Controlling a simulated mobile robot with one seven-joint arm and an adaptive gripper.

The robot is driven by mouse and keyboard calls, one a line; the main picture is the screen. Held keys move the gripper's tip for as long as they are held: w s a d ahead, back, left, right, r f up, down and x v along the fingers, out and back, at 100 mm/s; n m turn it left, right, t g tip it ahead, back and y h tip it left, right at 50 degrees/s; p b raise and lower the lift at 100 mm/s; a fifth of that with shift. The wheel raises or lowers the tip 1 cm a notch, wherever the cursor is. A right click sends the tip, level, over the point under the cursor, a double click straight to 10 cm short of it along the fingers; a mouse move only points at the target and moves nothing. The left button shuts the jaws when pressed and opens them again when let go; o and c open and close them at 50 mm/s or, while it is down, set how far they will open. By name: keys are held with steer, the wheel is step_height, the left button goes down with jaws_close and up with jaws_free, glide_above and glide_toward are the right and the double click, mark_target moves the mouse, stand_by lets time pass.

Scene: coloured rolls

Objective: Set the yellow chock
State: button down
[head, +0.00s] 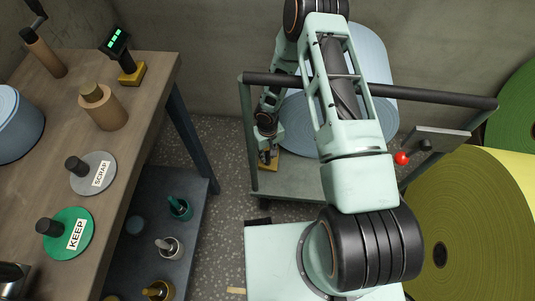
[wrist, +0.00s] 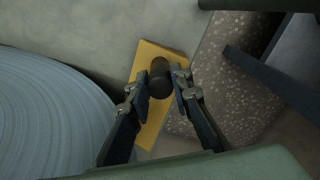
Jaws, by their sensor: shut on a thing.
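The yellow chock (head: 271,162) is a flat yellow block with a dark round knob. It is at the left end of the cart deck (head: 300,180), beside the pale blue roll (head: 372,50). In the wrist view the chock (wrist: 176,57) is next to the roll's curved face (wrist: 50,110). My gripper (head: 267,145) points down at the chock. In the wrist view its two fingers (wrist: 158,88) are closed on the knob, one on each side. A finger hides part of the gap to the roll, so I cannot tell whether chock and roll touch.
The cart has a dark rail (head: 420,93) and a red-knobbed lever (head: 402,158). A yellow roll (head: 480,220) and a green roll (head: 515,105) stand at right. A bench (head: 140,85) at left holds KEEP (head: 75,233) and SCRAP (head: 100,174) stamps. Speckled floor lies between bench and cart.

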steer(key=d, duration=0.3)
steer(key=s+d, duration=0.1)
steer(key=d, duration=0.2)
steer(key=shift+s+d+b, duration=0.15)
steer(key=shift+d+b, duration=0.1)
steer(key=shift+b, duration=0.15)
steer(key=c, duration=1.7)
jaws_free()
steer(key=shift+d, duration=0.1)
steer(key=shift+c, duration=0.2)
step_height(320, 180, up, 12)
